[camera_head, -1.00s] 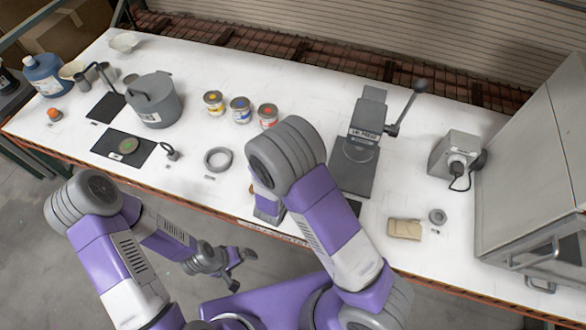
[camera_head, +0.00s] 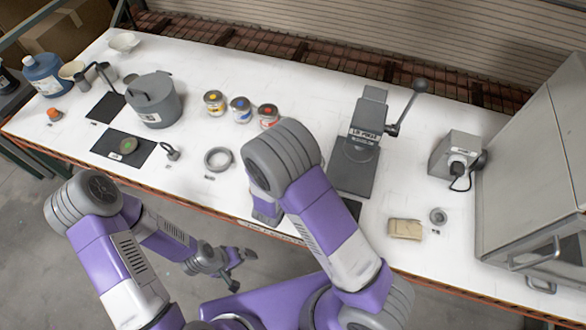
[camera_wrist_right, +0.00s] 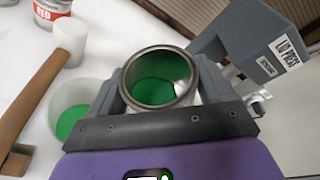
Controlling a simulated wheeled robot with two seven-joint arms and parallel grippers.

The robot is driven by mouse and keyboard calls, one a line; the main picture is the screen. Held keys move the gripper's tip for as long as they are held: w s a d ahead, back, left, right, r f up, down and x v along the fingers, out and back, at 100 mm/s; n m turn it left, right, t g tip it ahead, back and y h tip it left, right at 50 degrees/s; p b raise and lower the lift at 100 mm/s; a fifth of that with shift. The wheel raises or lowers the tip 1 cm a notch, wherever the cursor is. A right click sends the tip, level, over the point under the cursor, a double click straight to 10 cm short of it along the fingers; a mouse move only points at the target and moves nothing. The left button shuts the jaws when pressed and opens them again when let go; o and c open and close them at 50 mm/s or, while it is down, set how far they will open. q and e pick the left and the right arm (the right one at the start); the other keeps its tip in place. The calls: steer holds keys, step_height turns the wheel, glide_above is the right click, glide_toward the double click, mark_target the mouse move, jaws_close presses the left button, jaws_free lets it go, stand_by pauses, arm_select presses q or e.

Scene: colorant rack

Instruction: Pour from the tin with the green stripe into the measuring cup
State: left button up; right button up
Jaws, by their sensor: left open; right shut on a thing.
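In the right wrist view my right gripper (camera_wrist_right: 160,68) is shut on an open tin (camera_wrist_right: 133,78) with green liquid inside. The tin's outer side and stripe are hidden. The translucent measuring cup (camera_wrist_right: 90,93) stands just left of the tin and has green in it. The tin's mouth is beside the cup, and no stream shows between them. In the head view my right arm hides the tin, the cup and the right gripper. My left gripper (camera_head: 240,270) is open and empty, off the table's front edge over the floor.
Yellow (camera_head: 214,103), blue (camera_head: 240,110) and red (camera_head: 268,116) tins stand behind my right arm. The lid press (camera_head: 357,150) is to its right. In the wrist view a wooden handle (camera_wrist_right: 35,98) and a white cylinder (camera_wrist_right: 70,38) lie left. A grey ring (camera_head: 218,159) lies mid-table.

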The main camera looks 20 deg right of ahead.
steer(key=shift+w, duration=0.1)
steer(key=shift+d, duration=0.1)
stand_by(0.4)
steer(key=shift+n, duration=0.3)
steer(key=shift+a, duration=0.2)
steer(key=shift+d+r, duration=0.1)
steer(key=shift+d, duration=0.05)
